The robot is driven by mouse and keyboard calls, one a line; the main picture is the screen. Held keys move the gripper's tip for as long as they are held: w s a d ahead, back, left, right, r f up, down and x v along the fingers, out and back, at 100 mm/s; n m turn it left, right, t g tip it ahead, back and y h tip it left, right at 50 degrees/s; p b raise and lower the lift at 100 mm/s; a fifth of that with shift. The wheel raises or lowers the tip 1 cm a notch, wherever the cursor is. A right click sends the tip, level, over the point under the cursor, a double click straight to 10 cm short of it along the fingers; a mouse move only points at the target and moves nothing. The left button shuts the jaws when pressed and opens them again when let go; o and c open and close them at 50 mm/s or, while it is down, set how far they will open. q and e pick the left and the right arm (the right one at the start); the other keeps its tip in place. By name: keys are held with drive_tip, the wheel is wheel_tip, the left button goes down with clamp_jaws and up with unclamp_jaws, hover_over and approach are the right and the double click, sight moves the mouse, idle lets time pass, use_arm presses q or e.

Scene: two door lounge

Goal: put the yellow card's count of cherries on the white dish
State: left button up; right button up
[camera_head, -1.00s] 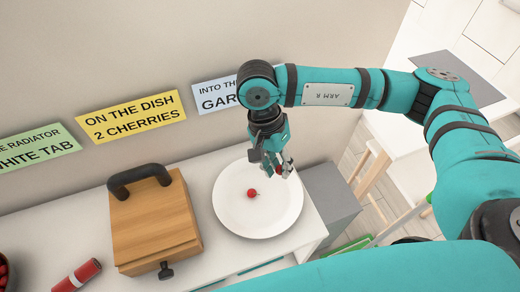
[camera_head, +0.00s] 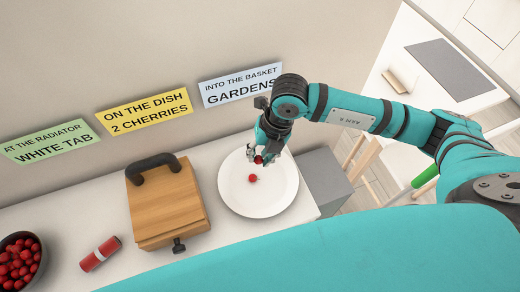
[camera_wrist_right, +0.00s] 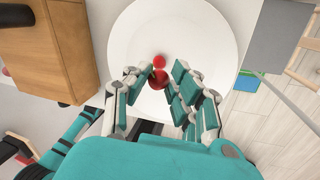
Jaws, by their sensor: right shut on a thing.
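The yellow card (camera_head: 146,111) on the wall reads "ON THE DISH 2 CHERRIES". The white dish (camera_head: 275,197) stands at the right end of the white surface. One red cherry (camera_head: 252,178) lies on the dish, and it also shows in the wrist view (camera_wrist_right: 159,62). My right gripper (camera_head: 261,157) is over the far part of the dish, shut on a second cherry (camera_wrist_right: 159,81). In the wrist view this cherry sits between the fingers, with the dish behind it. My left gripper is not in view.
A dark bowl of several cherries (camera_head: 18,262) stands at the left edge. A red cylinder (camera_head: 100,254) lies beside it. A wooden box with a black handle (camera_head: 167,206) stands left of the dish. Green (camera_head: 50,143) and blue (camera_head: 240,86) cards flank the yellow one.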

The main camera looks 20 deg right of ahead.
drive_tip(key=shift+f+b, duration=0.3)
drive_tip(key=shift+f, duration=0.1)
drive_tip(key=b, duration=0.4)
hover_over(255, 174)
drive_tip(key=d, duration=0.1)
drive_tip(key=f, duration=0.5)
drive_tip(key=shift+s+d+f, duration=0.15)
drive_tip(key=shift+s, duration=0.05)
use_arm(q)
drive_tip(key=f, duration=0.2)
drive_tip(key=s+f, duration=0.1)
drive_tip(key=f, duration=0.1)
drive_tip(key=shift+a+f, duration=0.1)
use_arm(e)
drive_tip(key=o, duration=0.8)
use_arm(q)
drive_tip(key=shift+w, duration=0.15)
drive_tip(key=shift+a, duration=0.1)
use_arm(e)
drive_tip(key=shift+r, duration=0.2)
drive_tip(key=v, duration=1.1)
drive_tip(key=shift+d+r, duration=0.1)
drive_tip(key=shift+r, duration=0.25)
